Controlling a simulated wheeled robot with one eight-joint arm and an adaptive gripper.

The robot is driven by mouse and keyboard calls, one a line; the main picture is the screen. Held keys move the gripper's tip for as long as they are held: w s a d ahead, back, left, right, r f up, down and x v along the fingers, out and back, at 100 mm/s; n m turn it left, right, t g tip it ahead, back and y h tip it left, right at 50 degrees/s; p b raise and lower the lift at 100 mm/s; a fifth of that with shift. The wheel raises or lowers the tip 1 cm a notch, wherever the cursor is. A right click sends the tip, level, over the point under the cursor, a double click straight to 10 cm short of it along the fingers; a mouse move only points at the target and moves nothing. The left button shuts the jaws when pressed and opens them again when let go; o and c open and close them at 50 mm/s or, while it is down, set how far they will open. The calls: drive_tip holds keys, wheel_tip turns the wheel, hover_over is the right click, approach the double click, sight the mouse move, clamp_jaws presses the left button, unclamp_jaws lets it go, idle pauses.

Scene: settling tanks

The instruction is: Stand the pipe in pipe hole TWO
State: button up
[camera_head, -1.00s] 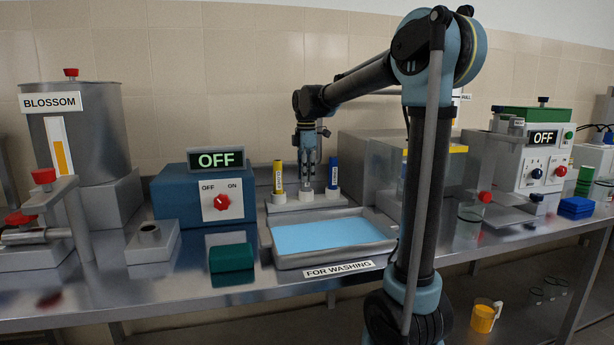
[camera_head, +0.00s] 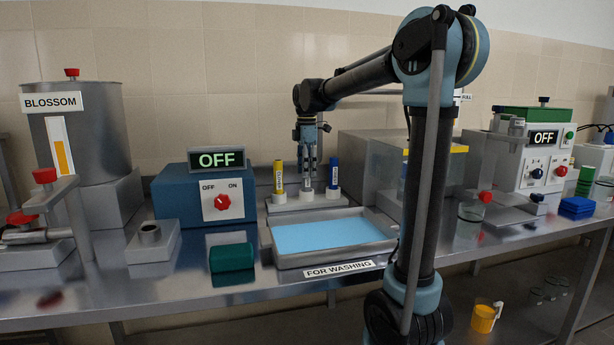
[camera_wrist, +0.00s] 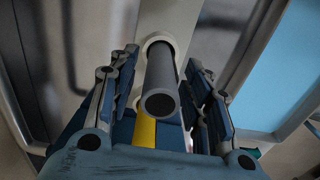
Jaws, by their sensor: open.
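The grey pipe (camera_wrist: 162,78) stands upright in a white collar (camera_wrist: 157,38) in the wrist view, seen from its open upper end. In the head view it stands in the middle of three white collars on a low stand (camera_head: 308,205). My gripper (camera_head: 307,184) is above this middle collar. In the wrist view my gripper's open fingers (camera_wrist: 160,100) are on both sides of the pipe, with gaps visible beside it. A yellow tube (camera_head: 279,177) stands in the left collar and a blue tube (camera_head: 333,173) in the right one. No hole number is legible.
A tray of blue liquid (camera_head: 330,236) lies in front of the stand. A blue switch box (camera_head: 205,195) reading OFF is to its left, with a green block (camera_head: 231,257) before it. A grey block with a round hole (camera_head: 151,239) is further left. Grey tanks (camera_head: 370,165) stand right.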

wheel_tip(320, 180, up, 10)
drive_tip(key=shift+r, duration=0.1)
idle(0.4)
